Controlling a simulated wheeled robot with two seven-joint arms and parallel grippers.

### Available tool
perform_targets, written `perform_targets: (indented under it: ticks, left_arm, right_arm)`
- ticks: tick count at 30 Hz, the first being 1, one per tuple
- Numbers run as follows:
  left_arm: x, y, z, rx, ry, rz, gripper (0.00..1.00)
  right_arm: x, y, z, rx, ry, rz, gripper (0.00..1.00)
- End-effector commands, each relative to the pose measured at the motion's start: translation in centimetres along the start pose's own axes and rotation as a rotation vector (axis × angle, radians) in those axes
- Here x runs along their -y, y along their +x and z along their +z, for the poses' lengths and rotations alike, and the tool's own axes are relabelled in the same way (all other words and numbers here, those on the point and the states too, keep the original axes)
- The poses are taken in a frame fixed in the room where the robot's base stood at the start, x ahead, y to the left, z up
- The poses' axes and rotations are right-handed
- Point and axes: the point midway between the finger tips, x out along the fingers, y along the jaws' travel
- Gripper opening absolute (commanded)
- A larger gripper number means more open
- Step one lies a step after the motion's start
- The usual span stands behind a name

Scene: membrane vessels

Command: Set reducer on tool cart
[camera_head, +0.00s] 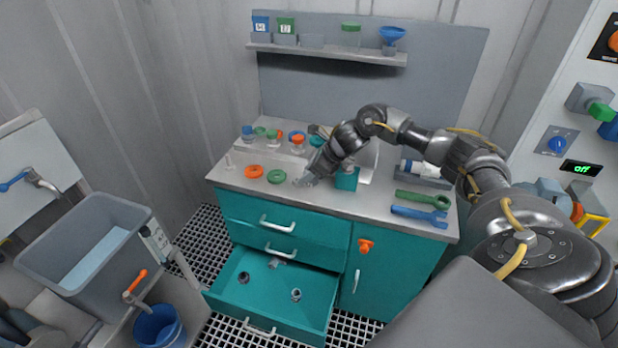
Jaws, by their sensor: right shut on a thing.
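The tool cart (320,203) is a teal cabinet with a grey top, in the middle of the head view. My right gripper (309,178) reaches down over the front of the cart top, to the right of a green ring. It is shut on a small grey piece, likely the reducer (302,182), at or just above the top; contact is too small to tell. Similar small grey fittings (296,295) lie in the cart's open bottom drawer (262,313). My left gripper is not in view.
An orange ring (254,171) and a green ring (277,177) lie left of the gripper. A teal container (347,180) stands close to its right. Green (416,197) and blue wrenches (420,213) lie at the right end. A grey sink (90,250) stands left.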

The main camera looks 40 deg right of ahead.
Motion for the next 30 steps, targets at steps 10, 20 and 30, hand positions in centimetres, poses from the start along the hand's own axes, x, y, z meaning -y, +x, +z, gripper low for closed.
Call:
perform_targets:
  ticks: [10,20,30]
  left_arm:
    - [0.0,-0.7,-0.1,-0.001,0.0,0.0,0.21]
    - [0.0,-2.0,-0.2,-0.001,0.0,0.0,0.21]
    - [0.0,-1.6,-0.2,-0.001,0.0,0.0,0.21]
  right_arm:
    - [0.9,1.1,-0.8,-0.002,0.001,0.002,0.24]
    - [0.9,3.4,-2.5,0.001,-0.001,0.0,0.24]
    - [0.9,3.5,-2.7,0.0,-0.001,0.0,0.52]
